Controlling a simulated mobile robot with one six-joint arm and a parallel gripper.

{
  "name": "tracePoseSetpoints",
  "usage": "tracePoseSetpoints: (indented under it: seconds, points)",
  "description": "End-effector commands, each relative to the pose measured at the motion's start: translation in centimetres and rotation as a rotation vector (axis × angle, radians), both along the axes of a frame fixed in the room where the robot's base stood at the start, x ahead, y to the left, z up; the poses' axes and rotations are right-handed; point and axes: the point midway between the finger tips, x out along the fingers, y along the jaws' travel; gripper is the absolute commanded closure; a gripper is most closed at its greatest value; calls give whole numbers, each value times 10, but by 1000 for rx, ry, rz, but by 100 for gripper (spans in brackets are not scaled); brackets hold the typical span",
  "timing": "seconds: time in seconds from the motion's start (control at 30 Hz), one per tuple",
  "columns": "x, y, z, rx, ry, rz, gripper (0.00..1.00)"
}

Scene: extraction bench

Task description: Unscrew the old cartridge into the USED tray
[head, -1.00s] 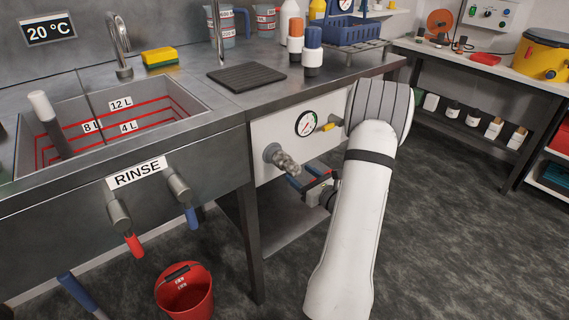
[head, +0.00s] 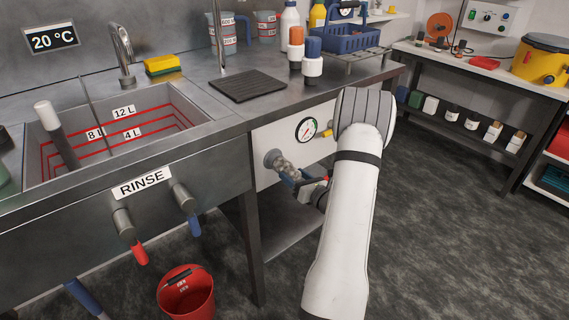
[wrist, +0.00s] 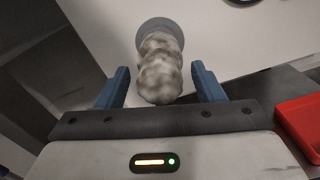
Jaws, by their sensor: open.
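The old cartridge (head: 284,166) is a mottled grey-white, lumpy cylinder. It sticks out from a round grey socket (head: 271,157) on the white panel under the bench top. In the wrist view the cartridge (wrist: 160,75) lies between the two blue fingers of my gripper (wrist: 160,88), with a gap showing on each side. My gripper (head: 300,181) is open, its fingers at the near end of the cartridge in the head view. A red tray (wrist: 302,125) is partly in the wrist view at the right; its label does not show.
A pressure gauge (head: 307,129) and a yellow-handled valve (head: 326,133) are on the panel right of the cartridge. The RINSE sink (head: 215,133) and its taps are at left. A red bucket (head: 187,294) stands on the floor. Bottles (head: 312,62) stand on the bench above.

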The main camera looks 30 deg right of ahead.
Motion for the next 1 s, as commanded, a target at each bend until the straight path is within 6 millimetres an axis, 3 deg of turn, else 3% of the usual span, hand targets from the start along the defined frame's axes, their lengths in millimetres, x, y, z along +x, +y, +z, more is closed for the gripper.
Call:
tracePoseSetpoints:
  seconds: [0.03, 0.6, 0.73, 1.0]
  points:
    - [0, 0, 8, 72, 8, 0, 38]
    - [-1, -1, 5, 898, 75, -2, 38]
    - [-1, -1, 2, 994, 82, -3, 38]
    - [-1, -1, 0, 1010, 82, -3, 41]
